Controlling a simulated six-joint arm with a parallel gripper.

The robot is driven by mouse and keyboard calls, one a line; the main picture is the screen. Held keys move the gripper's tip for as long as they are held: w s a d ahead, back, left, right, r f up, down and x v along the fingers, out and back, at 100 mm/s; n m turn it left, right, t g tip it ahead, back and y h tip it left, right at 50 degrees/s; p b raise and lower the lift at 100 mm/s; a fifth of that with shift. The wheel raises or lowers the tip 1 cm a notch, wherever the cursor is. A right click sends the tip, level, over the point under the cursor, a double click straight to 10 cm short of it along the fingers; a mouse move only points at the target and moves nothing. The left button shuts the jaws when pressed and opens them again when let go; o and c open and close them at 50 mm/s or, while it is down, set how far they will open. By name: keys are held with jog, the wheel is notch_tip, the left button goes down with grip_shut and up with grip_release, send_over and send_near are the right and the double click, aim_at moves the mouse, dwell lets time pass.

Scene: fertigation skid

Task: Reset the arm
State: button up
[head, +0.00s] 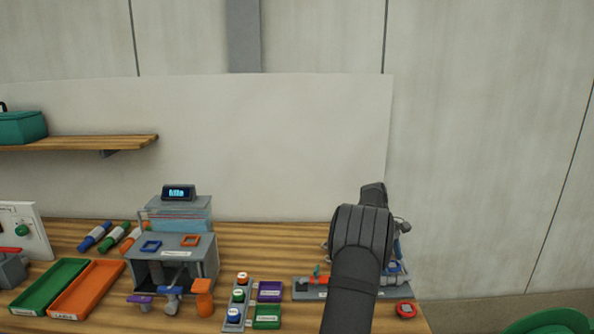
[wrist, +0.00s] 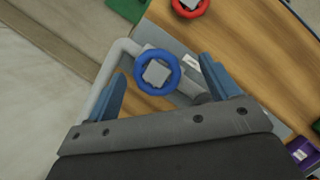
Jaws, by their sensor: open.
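My gripper (wrist: 163,68) is open, with its two blue fingers apart in the wrist view. A blue ring-shaped handwheel (wrist: 170,85) with a grey square hub sits between the fingers. I see a gap beside it on each side; whether either finger touches it I cannot tell. Grey piping (wrist: 103,88) runs beside and below the wheel. In the head view my arm reaches over the pipe rig's grey base (head: 308,292) at the right of the bench and hides most of the rig and gripper.
A red handwheel (head: 405,310) lies on the bench (head: 275,235) right of my arm. A white panel (head: 270,150) stands behind.

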jog(key=shift+s+d+f, duration=0.1)
jog(key=shift+s+f, duration=0.1)
jog(key=shift+f, duration=0.35)
jog(key=n+t, duration=0.1)
jog(key=n, duration=0.2)
jog(key=n+t+h, duration=0.1)
jog(key=n, duration=0.2)
jog(key=shift+r+n, duration=0.1)
jog(key=shift+n, duration=0.3)
jog(key=n+t, duration=0.2)
jog(key=n, duration=0.2)
jog(key=shift+n+t, duration=0.7)
jog(key=shift+n, duration=1.1)
jog(key=shift+o, duration=0.2)
